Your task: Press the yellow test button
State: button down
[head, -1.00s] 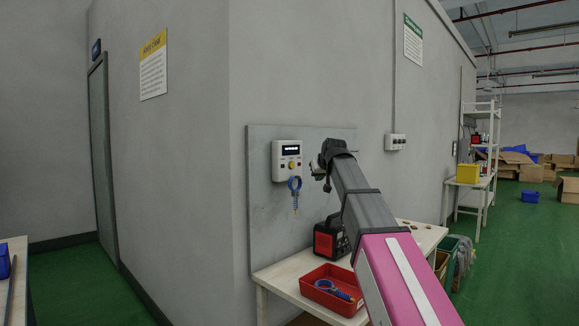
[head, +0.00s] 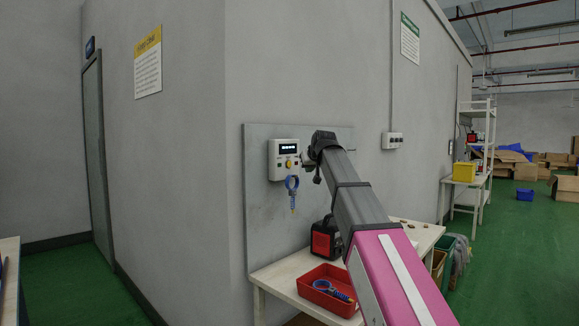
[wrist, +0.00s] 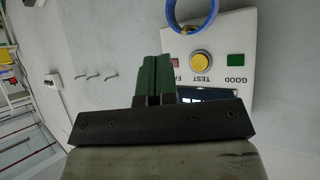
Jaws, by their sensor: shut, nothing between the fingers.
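The white tester box (head: 283,160) is mounted on a grey panel, with a dark display at its top. Its round yellow test button (head: 289,164) is on its front. In the wrist view the yellow button (wrist: 200,61) sits above the word TEST, between a red square and a green square (wrist: 235,60). My gripper (head: 306,162) is just right of the box in the head view, its fingers small and partly hidden by the wrist. In the wrist view my gripper (wrist: 155,72) has its green fingers together and empty, left of the button. I cannot tell the gap to the box.
Below, a table (head: 272,277) holds a red tray (head: 311,294) with another blue ring, and a red-and-black case (head: 326,239). The grey panel (head: 262,225) backs the box.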

jog(key=w+a, duration=0.4)
jog(key=a, duration=0.1)
jog(key=shift+a, duration=0.15)
jog(key=shift+w, duration=0.1)
dwell(1.9)
jog(key=shift+w+a, duration=0.2)
jog(key=shift+a, duration=0.1)
jog(key=shift+w+a, duration=0.25)
jog(key=shift+a, duration=0.05)
dwell(0.8)
jog(key=shift+s, duration=0.1)
jog(key=shift+s+d, duration=0.4)
jog(key=shift+d, duration=0.2)
jog(key=shift+s+d, duration=0.1)
dwell(0.3)
jog(key=shift+s+d, duration=0.75)
jog(key=shift+d, duration=0.2)
jog(key=shift+s+d, duration=0.75)
jog(key=shift+d, duration=0.2)
